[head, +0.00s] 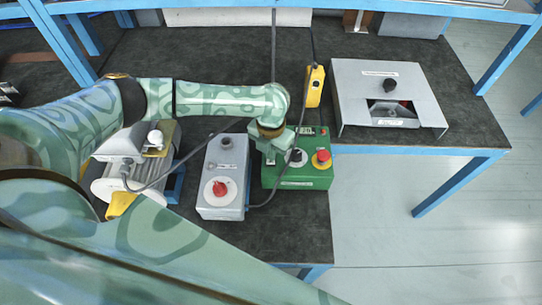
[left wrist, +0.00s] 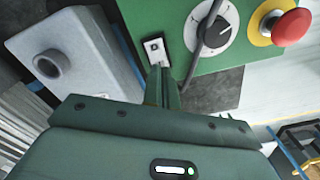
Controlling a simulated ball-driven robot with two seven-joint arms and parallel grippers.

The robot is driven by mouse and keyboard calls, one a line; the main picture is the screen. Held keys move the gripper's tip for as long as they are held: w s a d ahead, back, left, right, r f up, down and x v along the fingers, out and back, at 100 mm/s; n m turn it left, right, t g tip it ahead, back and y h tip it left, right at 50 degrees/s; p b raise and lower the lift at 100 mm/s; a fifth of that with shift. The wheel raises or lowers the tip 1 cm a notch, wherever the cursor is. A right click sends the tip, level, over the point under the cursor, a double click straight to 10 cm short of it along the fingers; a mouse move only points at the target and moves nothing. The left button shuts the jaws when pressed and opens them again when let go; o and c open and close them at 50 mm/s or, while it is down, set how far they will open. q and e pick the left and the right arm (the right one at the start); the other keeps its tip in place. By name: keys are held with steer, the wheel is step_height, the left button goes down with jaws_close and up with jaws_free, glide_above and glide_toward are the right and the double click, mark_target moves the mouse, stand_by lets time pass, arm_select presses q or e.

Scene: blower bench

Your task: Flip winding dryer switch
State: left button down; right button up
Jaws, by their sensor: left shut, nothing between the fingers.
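A green control box (head: 296,176) stands on the bench, with a black-and-white dial (head: 296,157) and a red mushroom button on a yellow base (head: 321,159). In the left wrist view, a small switch with a white plate (left wrist: 154,50) sits on the green box face, left of the dial (left wrist: 212,33). My left gripper (head: 268,157) is over the left part of the green box, shut and empty. In the left wrist view its fingertips (left wrist: 163,76) are just below the switch; I cannot tell whether they touch it. The gripper hides the switch in the head view. My right gripper is not in view.
A grey box with a red knob (head: 220,189) stands left of the green box. A yellow pendant (head: 315,86) hangs behind it, and a grey metal cover (head: 357,78) is at the right. A dark cable passes close to the gripper. A grey motor-like machine (head: 120,187) is at the left.

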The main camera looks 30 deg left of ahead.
arm_select(q)
steer(key=shift+f+b, duration=0.55)
steer(key=shift+f, duration=0.4)
stand_by(0.7)
step_height(320, 180, up, 7)
steer(key=p, duration=0.7)
steer(key=shift+r, duration=0.1)
stand_by(0.5)
